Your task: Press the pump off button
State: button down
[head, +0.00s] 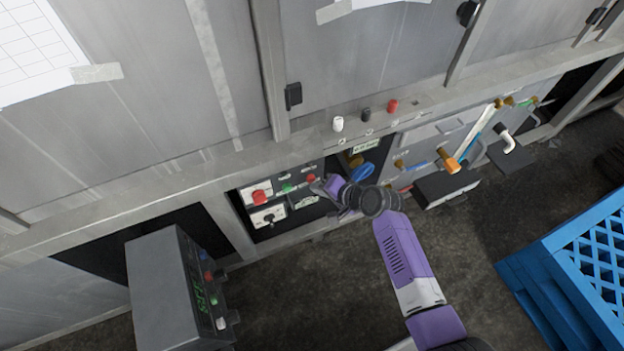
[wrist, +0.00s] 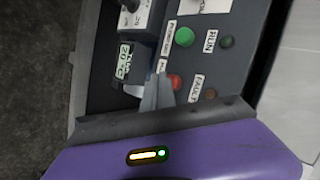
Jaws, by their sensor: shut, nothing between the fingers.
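The control panel (head: 297,205) sits in an opening low in the machine's grey frame. In the wrist view, a red button (wrist: 175,82) lies right beside my gripper's tips (wrist: 160,86), partly covered by them. I cannot tell whether the tips touch it. Its label is partly hidden, so I cannot read it fully. A green button (wrist: 184,37) with a white label stands farther along the same panel. In the head view, my gripper (head: 322,187) is shut and empty, reaching into the opening near the small red button (head: 311,178).
Lamps labelled RUN (wrist: 227,42) and FAULT (wrist: 211,93) sit beside the buttons. A larger red knob (head: 260,197) is at the panel's left. A grey box (head: 163,290) stands at lower left. A blue crate (head: 570,262) is at right. Pipes and valves (head: 452,160) lie right of the opening.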

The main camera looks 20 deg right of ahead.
jog(key=shift+s, duration=0.4)
jog(key=shift+s, duration=0.1)
jog(key=shift+s+p, duration=1.05)
jog(key=shift+s, duration=1.35)
